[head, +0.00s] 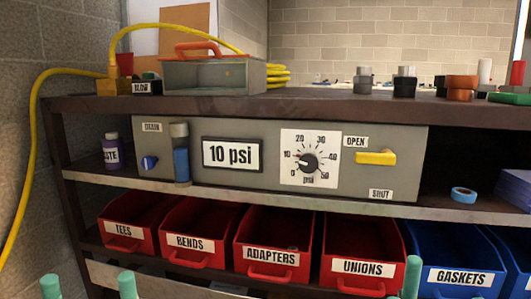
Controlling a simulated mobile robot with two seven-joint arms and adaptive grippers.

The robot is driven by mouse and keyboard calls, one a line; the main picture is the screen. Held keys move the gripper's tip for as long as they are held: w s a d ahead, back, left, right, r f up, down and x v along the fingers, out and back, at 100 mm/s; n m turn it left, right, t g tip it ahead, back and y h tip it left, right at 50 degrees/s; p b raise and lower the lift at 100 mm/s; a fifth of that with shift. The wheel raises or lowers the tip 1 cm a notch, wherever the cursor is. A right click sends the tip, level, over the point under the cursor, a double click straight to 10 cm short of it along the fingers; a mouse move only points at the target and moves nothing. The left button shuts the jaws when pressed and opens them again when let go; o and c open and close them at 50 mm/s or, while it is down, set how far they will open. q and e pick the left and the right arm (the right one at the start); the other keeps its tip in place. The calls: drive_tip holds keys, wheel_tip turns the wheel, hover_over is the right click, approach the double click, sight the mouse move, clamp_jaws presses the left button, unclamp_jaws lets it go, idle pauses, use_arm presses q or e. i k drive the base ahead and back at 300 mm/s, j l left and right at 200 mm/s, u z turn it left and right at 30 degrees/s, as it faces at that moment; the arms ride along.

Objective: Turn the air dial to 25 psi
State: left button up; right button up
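The air dial is a black knob (308,162) on a white scale plate (328,142) marked 0 to 50 psi, set in the grey panel (408,140). Its pointer is on the left side, near 10. A display (232,154) left of it reads 10 psi. My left gripper (88,286) shows as two teal fingertips spread wide at the bottom left, open and empty, well below the panel. Neither gripper touches the dial.
A yellow lever (375,158) between OPEN and SHUT labels is right of the dial. A blue drain knob (149,163) and blue cylinder (181,165) are at left. Red bins (270,240) and blue bins (455,255) sit below. The space before the dial is clear.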

sight(308, 163)
drive_tip(key=i+l, duration=0.1)
drive_tip(key=l, duration=0.45)
drive_tip(key=i+l+u, duration=0.1)
drive_tip(key=l, duration=0.4)
drive_tip(key=i+l, duration=0.1)
drive_tip(key=l, duration=0.45)
drive_tip(key=u, duration=0.05)
